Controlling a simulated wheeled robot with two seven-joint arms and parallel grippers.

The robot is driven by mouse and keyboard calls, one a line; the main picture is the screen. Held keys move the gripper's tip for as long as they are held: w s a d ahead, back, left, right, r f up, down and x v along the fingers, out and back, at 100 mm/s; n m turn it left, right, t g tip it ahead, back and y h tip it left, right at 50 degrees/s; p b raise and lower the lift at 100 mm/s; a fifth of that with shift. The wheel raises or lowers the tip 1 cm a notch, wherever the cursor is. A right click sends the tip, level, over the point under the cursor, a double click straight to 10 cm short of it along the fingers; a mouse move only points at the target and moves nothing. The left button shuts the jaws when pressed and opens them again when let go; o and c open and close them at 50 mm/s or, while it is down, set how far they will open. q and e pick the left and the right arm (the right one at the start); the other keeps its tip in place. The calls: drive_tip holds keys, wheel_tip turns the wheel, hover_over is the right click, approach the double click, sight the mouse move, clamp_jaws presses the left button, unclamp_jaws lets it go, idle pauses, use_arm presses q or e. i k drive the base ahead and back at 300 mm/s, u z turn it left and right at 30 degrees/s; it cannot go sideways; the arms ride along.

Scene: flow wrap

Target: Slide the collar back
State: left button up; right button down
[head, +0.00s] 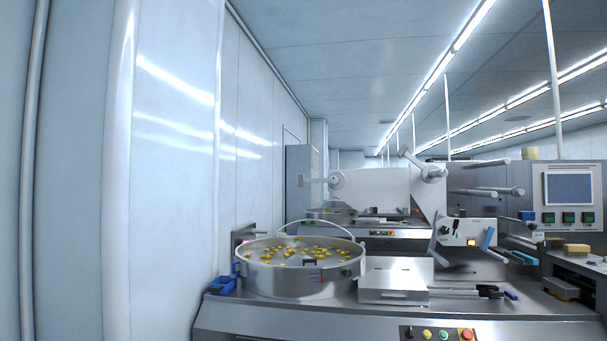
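The wrapping machine (380,190) stands ahead with its pale upright plate. Bare horizontal shafts stick out to the right of the plate, an upper shaft (478,163) and a lower shaft (490,192). I cannot tell which of these parts, if any, is the collar. Neither of my grippers shows in the head view.
A round steel bowl (300,285) with several yellow pieces stands front left, beside a blue bin (222,285). A flat metal box (393,280) is right of it. A control panel (568,195) stands at the right. A white wall (165,180) closes the left.

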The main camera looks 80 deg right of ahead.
sight(424, 176)
drive_tip(key=z, duration=3.8)
drive_tip(key=k, duration=0.5)
drive_tip(key=u, duration=0.7)
drive_tip(key=i, duration=1)
drive_tip(key=u, duration=0.8)
drive_tip(key=i, duration=1.2)
drive_tip(key=z, duration=0.75)
drive_tip(key=i, duration=0.9)
drive_tip(key=z, duration=1)
